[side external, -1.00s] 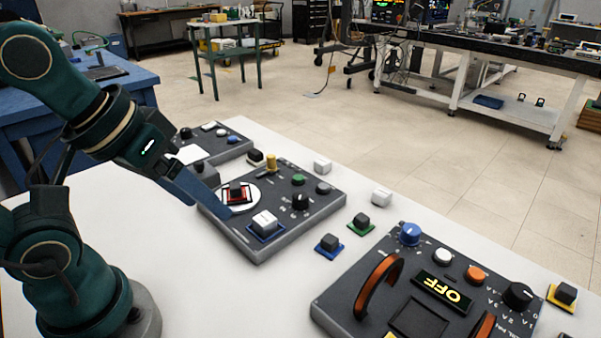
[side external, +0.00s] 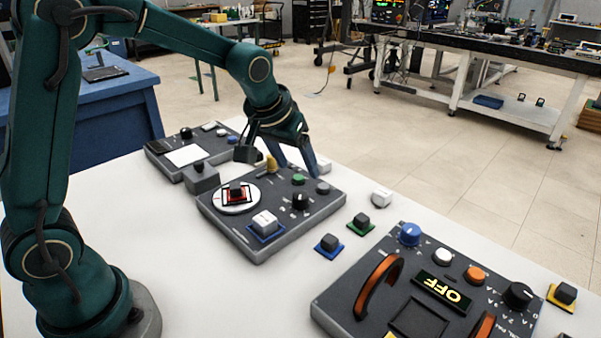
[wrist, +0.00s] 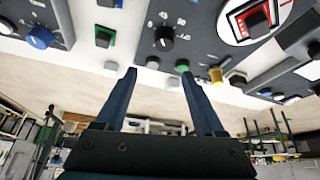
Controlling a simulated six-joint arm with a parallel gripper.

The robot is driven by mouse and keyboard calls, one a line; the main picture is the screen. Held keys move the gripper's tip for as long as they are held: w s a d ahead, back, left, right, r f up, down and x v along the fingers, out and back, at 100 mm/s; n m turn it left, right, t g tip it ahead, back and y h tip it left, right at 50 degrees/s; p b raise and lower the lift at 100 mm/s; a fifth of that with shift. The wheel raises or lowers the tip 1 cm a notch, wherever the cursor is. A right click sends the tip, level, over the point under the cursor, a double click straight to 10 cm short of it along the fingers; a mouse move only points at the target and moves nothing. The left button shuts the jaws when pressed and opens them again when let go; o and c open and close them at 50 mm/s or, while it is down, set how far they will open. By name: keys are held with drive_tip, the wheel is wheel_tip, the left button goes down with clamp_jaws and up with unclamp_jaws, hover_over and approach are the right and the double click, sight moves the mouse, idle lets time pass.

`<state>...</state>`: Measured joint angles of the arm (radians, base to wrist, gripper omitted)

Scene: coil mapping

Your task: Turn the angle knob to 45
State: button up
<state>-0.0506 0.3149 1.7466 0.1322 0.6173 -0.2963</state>
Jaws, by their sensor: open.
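The middle panel (side external: 270,238) carries a black knob (side external: 300,201) with pale marks around it, which also shows in the wrist view (wrist: 164,39). I cannot read a label or angle, so I cannot tell whether this is the angle knob. A green knob (side external: 298,179), grey knob (side external: 322,188) and yellow knob (side external: 271,164) sit near it. My gripper (side external: 298,165) is open and empty above the panel's far edge, behind the black knob. In the wrist view its fingers (wrist: 157,71) are spread wide, apart from the black knob.
A white dial with a red-framed block (side external: 236,192) and a white block on blue (side external: 265,222) share the panel. Loose blocks, including a white one (side external: 381,197), lie to its right. The right panel (side external: 345,300) has orange handles. Another panel (side external: 190,153) stands behind left.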

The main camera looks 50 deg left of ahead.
sight(300, 195)
wheel_tip(300, 195, down, 4)
drive_tip(key=shift+a+r+g, duration=0.15)
drive_tip(key=shift+g, duration=0.35)
drive_tip(key=shift+x, duration=2.25)
drive_tip(key=shift+c, duration=0.3)
clamp_jaws()
drive_tip(key=shift+m+h, duration=0.6)
drive_tip(key=shift+m, duration=0.8)
drive_tip(key=shift+o, duration=0.3)
unclamp_jaws()
